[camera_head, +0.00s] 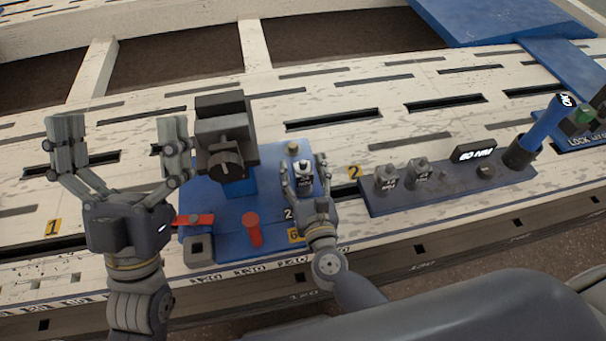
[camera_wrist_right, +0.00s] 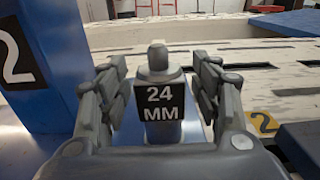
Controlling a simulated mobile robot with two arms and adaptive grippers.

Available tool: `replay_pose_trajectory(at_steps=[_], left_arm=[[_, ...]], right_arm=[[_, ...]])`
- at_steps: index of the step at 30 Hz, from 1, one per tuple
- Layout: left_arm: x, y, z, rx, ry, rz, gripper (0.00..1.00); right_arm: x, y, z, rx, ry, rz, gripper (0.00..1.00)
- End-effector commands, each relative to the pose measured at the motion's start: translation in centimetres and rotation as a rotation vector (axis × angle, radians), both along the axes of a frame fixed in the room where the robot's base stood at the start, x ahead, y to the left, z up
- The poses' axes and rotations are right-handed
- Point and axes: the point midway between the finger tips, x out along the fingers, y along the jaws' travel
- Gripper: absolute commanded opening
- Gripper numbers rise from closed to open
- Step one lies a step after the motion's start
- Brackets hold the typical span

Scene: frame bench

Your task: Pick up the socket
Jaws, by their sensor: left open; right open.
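A grey metal socket (camera_wrist_right: 159,100) with a black "24 MM" label stands upright between the fingers of my right gripper in the right wrist view. It also shows in the head view (camera_head: 303,178), above the blue fixture plate. My right gripper (camera_head: 303,164) is open, with one finger on each side of the socket. A gap shows on both sides in the wrist view. The socket's lower end is hidden by the gripper. My left gripper (camera_head: 118,138) is open and empty, left of the blue fixture.
The blue fixture plate (camera_head: 222,250) carries a dark clamp block (camera_head: 222,118), a red handle (camera_head: 252,230) and a red lever (camera_head: 195,220). A grey tray (camera_head: 400,203) at right holds two similar labelled sockets (camera_head: 386,178) and a blue-handled tool (camera_head: 543,125). Slotted bench lies bare behind.

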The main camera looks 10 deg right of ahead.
Motion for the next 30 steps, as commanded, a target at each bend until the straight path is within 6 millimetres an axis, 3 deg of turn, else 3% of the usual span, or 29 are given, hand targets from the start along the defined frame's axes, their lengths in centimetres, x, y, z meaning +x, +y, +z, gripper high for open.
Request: replay_pose_trajectory(at_steps=[5, 12, 25, 30], left_arm=[[0.0, 0.0, 0.0, 0.0, 0.0, 0.0, 1.0], [0.0, 0.0, 0.0, 0.0, 0.0, 0.0, 1.0], [0.2, -0.1, 0.0, 0.003, 0.01, 0.0, 1.0], [1.4, -0.1, -1.1, 0.026, 0.089, 0.007, 1.0]], right_arm=[[0.0, 0.0, 0.0, 0.0, 0.0, 0.0, 0.56], [0.0, 0.0, 0.0, 0.0, 0.0, 0.0, 0.04], [0.0, 0.0, 0.2, 0.0, -0.001, 0.0, 0.04], [0.0, 0.0, 0.8, 0.001, -0.001, 0.0, 0.04]])
